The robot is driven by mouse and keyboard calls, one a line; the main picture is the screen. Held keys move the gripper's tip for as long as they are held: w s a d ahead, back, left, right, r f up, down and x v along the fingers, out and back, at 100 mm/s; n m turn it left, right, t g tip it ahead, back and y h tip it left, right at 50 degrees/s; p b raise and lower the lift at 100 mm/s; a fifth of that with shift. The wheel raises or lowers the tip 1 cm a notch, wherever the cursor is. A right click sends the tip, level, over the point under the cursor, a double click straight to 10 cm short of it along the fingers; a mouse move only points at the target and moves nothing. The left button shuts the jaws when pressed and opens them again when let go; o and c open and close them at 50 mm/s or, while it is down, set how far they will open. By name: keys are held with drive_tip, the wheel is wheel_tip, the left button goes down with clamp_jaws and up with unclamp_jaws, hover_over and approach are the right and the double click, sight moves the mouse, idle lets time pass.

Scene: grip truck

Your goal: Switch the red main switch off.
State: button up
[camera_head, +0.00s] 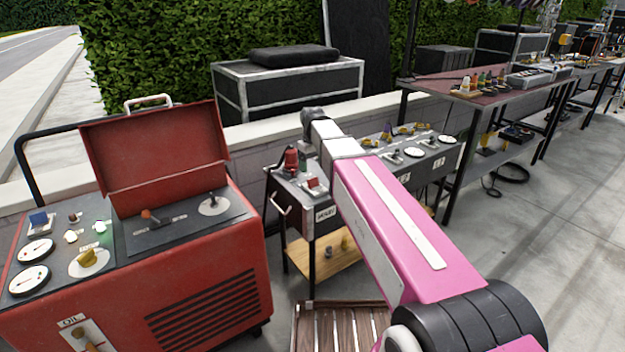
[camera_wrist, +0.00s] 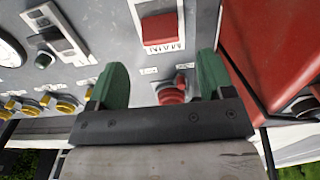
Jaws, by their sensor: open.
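A grey control panel (camera_wrist: 110,20) on a small cart carries two red controls. One is a red rectangular rocker (camera_wrist: 159,28) on a white plate with small lettering that I cannot read surely; it also shows in the head view (camera_head: 312,184). The other is a red round knob (camera_wrist: 171,94) near the panel's edge; a red upright part (camera_head: 291,159) stands at the back left corner in the head view. My gripper (camera_wrist: 160,82) is open, its green fingertips either side of the round knob in the picture. I cannot tell whether they touch it, or either control's setting.
The red generator (camera_head: 210,290) with its raised lid stands close left of the cart. In the wrist view, yellow knobs (camera_wrist: 62,106), a toggle (camera_wrist: 44,60) and a white gauge (camera_wrist: 8,52) share the panel. A wooden slatted piece (camera_head: 335,328) stands in front.

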sight(313, 183)
wheel_tip(313, 183, down, 6)
drive_tip(key=shift+f, duration=0.25)
